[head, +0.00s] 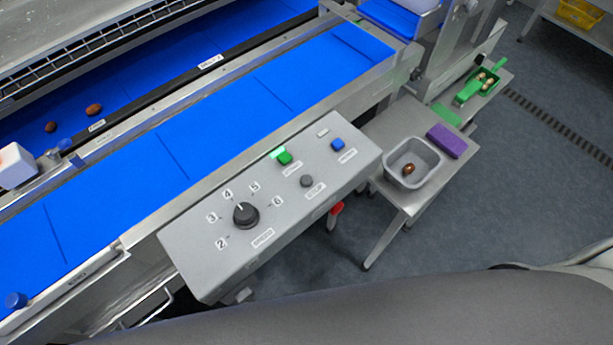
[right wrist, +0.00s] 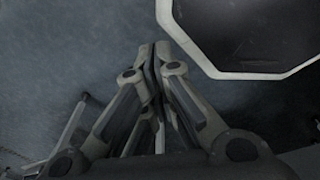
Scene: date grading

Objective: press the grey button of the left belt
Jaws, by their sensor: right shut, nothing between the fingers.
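The grey button (head: 306,181) is a small round knob on the sloped grey control panel (head: 190,265) beside the blue belt (head: 215,125). A small label that seems to read STOP lies below it. A green button (head: 285,158) with a lit green lamp beside it and a blue button (head: 337,145) are on the same panel. A black speed dial (head: 245,213) points near 4. My right gripper (right wrist: 154,47) is shut and empty in the right wrist view, above the dark floor and away from the panel. My left gripper is out of view.
A side table holds a grey bin (head: 392,160) with a brown date and a purple block (head: 447,141). A green scoop (head: 470,90) lies farther back. Dates lie on a second, lower belt (head: 150,85). A red-handled item (head: 335,209) sits under the panel's right edge.

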